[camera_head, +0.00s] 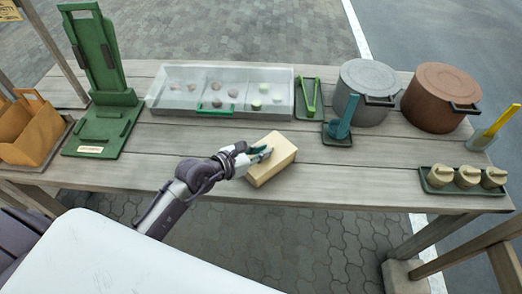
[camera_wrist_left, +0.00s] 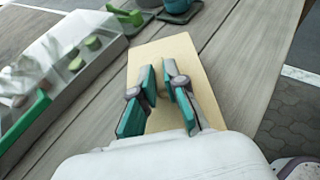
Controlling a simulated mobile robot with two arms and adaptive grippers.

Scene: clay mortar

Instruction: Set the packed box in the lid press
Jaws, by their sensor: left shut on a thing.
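The packed box (camera_head: 275,163) is a plain tan block near the front middle of the table, its top looking closed. My left gripper (camera_head: 263,153) is shut on it from above, at its left side in the head view. The box also shows in the left wrist view (camera_wrist_left: 172,45), with the teal finger pads of my left gripper (camera_wrist_left: 163,85) over its top. I cannot tell whether the box touches the table. The green lid press (camera_head: 112,128), with a flat base and a tall upright back, stands at the left. My right gripper is out of view.
A clear-lidded tray (camera_head: 225,88) with small round pieces lies behind the box. Brown cartons (camera_head: 28,130) stand left of the press. Green tongs (camera_head: 311,97), a grey pot (camera_head: 367,92) and a brown pot (camera_head: 440,97) are right. The tabletop between press and box is bare.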

